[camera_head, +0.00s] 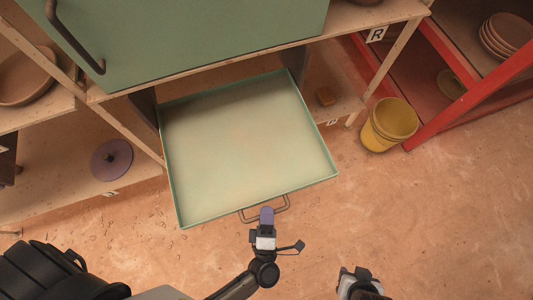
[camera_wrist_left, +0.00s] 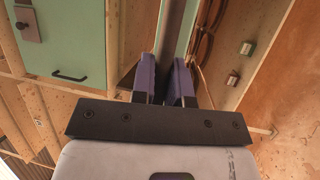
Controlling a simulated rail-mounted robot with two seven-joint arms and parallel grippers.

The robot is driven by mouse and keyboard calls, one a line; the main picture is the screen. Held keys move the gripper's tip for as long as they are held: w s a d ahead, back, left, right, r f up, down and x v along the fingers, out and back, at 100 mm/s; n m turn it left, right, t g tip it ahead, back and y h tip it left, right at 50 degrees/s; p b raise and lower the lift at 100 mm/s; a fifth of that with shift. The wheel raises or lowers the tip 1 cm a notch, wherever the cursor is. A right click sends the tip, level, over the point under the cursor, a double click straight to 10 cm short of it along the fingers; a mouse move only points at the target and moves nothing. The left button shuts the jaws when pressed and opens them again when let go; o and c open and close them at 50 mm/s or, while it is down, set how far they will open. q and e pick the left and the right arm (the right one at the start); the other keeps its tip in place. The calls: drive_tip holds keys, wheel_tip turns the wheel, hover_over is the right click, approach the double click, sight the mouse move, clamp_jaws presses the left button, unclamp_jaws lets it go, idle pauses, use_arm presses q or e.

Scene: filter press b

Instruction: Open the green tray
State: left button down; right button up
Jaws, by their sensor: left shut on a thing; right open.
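The green tray (camera_head: 245,150) is a wide, shallow, empty tray with a thin green rim. It sticks far out from the shelf, with its back edge at the shelf opening. Its dark wire handle (camera_head: 283,205) is on the front edge. My left gripper (camera_head: 266,214) is at this handle and shut on it. In the left wrist view, the purple fingers (camera_wrist_left: 163,80) stand on either side of a dark bar (camera_wrist_left: 173,35). The fingers hide part of the handle in the head view. My right gripper (camera_head: 360,283) is open and empty, low over the floor, away from the tray.
A green cabinet (camera_head: 190,40) with a dark handle stands above the tray. A yellow bucket (camera_head: 389,124) is on the floor to the right, beside a red frame (camera_head: 470,95). A purple disc (camera_head: 112,160) lies on the lower left shelf. The floor in front is clear.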

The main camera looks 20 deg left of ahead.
use_arm(q)
drive_tip(key=shift+d, duration=0.1)
drive_tip(key=c, duration=1.1)
unclamp_jaws()
drive_tip(key=shift+s, duration=0.15)
drive_tip(key=shift+p+v, duration=0.55)
drive_tip(key=shift+v, duration=3.1)
